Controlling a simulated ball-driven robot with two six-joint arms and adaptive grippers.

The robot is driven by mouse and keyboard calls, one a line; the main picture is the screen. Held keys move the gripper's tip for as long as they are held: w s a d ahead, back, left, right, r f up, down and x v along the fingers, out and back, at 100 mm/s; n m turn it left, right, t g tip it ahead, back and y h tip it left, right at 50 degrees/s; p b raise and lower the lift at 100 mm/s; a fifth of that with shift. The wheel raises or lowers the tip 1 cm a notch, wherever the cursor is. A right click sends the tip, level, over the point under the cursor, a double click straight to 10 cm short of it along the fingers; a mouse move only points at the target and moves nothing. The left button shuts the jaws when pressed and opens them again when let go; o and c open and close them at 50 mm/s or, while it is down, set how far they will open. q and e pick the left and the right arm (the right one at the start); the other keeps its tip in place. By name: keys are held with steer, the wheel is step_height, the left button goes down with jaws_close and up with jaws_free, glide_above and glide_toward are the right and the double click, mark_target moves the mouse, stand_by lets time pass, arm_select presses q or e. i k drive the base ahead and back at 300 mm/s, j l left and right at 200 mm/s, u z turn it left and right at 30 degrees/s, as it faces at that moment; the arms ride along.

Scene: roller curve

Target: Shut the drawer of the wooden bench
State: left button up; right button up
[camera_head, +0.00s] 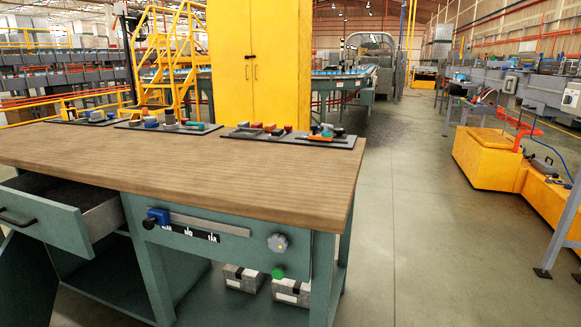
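The wooden bench (190,168) has a brown top and a grey-green frame, and it fills the left and lower part of the head view. Its drawer (58,222) is at the left under the top and stands pulled out. The drawer's dark handle (16,219) is on its front, near the left picture edge. The visible inside of the drawer looks dark, and its far part is hidden under the top. Neither of my grippers shows in this view.
A panel with a blue clamp (158,217), a grey knob (277,242) and a green button (278,272) is right of the drawer. A cabinet door (27,282) seems to hang open below the drawer. Tool trays (290,137) lie along the bench's back edge.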

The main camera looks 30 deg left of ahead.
mark_target(68, 215)
steer(key=u, duration=2.6)
